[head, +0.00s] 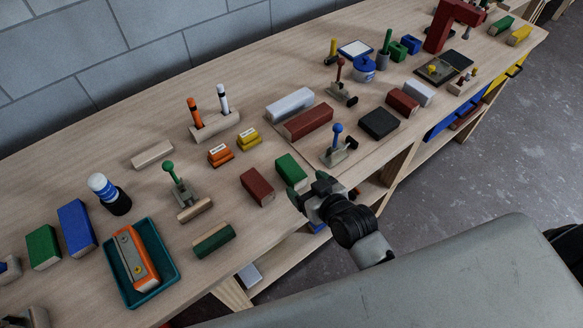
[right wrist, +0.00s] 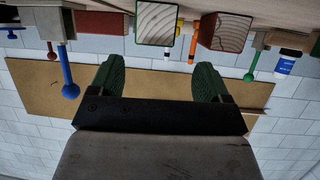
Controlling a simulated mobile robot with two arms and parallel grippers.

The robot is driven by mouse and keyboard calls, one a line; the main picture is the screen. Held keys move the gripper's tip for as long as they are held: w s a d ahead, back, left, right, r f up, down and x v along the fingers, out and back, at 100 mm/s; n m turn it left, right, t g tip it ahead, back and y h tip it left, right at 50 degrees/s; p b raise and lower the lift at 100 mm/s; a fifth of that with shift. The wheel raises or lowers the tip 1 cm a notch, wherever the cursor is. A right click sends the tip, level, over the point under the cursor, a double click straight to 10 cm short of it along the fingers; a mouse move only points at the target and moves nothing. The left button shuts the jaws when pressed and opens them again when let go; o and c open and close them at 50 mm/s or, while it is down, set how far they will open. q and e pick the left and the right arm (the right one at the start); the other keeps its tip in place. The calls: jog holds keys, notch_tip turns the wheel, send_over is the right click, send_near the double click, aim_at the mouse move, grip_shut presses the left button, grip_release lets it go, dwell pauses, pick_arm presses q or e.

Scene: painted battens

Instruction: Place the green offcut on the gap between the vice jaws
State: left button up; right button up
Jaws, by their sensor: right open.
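A green block with a bare wood end (head: 291,170) lies on the bench just ahead of my right gripper (head: 309,191). In the right wrist view, which is upside down, the green block's end (right wrist: 155,22) is ahead of the gap between my dark green fingers (right wrist: 158,80). The fingers are apart, with nothing between them. Other green blocks lie at the left (head: 42,247) and front (head: 213,240); I cannot tell for certain which is the offcut. A large red tool (head: 438,30) at the far right may be the vice; its jaw gap is not clear.
A red block (head: 257,187) lies left of the near green block. A blue-knobbed clamp (head: 338,147) and a green-knobbed clamp (head: 175,184) stand to either side. A teal tray (head: 172,273) holds an orange tool. Bare bench shows around the front left.

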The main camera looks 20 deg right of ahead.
aim_at(296, 174)
jog(key=shift+x, duration=1.1)
jog(key=shift+w+f, duration=0.2)
jog(key=shift+w, duration=0.3)
jog(key=x, duration=0.1)
jog(key=p+x, duration=0.1)
jog(key=x, duration=0.2)
jog(key=shift+w+d+f, duration=0.15)
jog(key=shift+d+f, duration=0.1)
jog(key=shift+c, duration=0.7)
jog(key=c, duration=1)
jog(key=shift+o, duration=0.2)
jog(key=shift+r, duration=0.15)
